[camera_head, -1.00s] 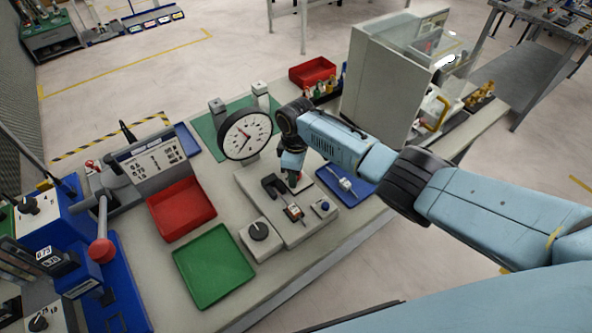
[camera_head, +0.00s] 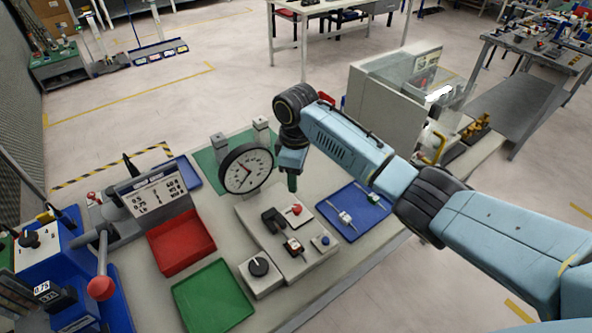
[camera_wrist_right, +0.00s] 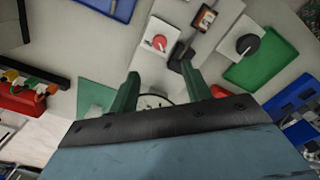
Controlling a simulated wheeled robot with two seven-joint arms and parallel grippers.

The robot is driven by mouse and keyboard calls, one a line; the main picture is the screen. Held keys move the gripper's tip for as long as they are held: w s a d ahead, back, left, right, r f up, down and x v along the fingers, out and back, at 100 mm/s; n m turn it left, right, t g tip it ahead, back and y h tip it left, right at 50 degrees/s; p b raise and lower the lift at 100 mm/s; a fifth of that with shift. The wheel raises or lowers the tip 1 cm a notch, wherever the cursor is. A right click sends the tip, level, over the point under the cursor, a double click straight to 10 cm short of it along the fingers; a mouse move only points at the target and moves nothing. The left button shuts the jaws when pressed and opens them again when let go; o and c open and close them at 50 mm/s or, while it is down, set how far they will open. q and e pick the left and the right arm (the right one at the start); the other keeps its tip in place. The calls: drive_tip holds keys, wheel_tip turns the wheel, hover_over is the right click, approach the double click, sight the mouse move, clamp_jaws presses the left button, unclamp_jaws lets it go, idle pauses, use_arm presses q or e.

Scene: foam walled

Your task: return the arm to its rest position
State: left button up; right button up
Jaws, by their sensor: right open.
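My right gripper (camera_head: 291,182) hangs above the workbench, just right of the dial gauge (camera_head: 247,168) in the head view. In the right wrist view its two green fingers (camera_wrist_right: 158,90) are spread apart with nothing between them. Below it, a grey fixture block (camera_head: 262,222) carries a red knob (camera_head: 297,209), a dark clamp and a blue button (camera_head: 325,240). The red knob also shows in the right wrist view (camera_wrist_right: 159,42). My right arm comes in from the right at a raised height. My left gripper does not show.
A blue tray (camera_head: 375,212) with metal parts lies right of the fixture. A red tray (camera_head: 160,252) and a green tray (camera_head: 235,310) lie left of it. A tall grey machine (camera_head: 375,115) with a clear cover stands behind my arm.

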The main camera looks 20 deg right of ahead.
drive_tip(key=shift+r, duration=0.45)
